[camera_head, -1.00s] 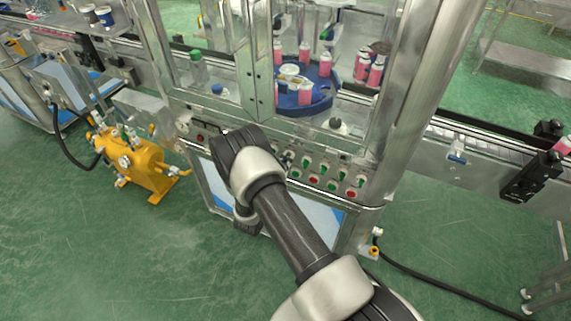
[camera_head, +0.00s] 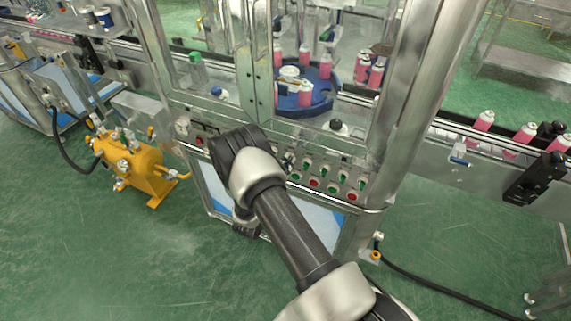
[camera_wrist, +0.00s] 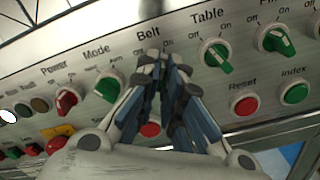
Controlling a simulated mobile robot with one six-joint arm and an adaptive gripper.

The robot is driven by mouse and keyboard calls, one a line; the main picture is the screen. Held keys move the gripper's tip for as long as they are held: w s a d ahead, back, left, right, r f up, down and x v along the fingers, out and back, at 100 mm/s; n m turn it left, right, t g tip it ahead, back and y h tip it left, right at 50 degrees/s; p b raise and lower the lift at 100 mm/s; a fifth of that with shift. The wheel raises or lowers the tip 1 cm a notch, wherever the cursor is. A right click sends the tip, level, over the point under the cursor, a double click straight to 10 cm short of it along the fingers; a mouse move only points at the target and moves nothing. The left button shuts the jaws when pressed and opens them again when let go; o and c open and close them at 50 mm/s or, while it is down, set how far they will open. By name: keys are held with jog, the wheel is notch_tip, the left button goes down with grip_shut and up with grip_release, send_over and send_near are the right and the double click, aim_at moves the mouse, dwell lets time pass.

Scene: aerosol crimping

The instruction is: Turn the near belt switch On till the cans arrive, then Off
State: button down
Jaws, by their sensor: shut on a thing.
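My gripper (camera_wrist: 166,65) is at the control panel (camera_wrist: 115,45) in the wrist view, its fingertips closed together just under the "Belt" label (camera_wrist: 148,31). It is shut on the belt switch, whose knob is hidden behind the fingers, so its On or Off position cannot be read. In the head view my arm's wrist covers the gripper and that part of the panel. Pink cans stand on the conveyor belt (camera_head: 455,133) at the right: a left one (camera_head: 484,120), a middle one (camera_head: 524,133) and a right one (camera_head: 559,144).
The Mode switch (camera_wrist: 109,87) is left of my fingers and the Table switch (camera_wrist: 216,55) right. A red button (camera_wrist: 150,130) lies below. Behind the cabinet's frame, pink cans stand around a blue turntable (camera_head: 300,103). A yellow pump (camera_head: 140,168) stands on the floor at left.

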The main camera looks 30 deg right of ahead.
jog(key=c, duration=1.7)
grip_release()
jog(key=shift+a, duration=0.1)
jog(key=v, duration=1.2)
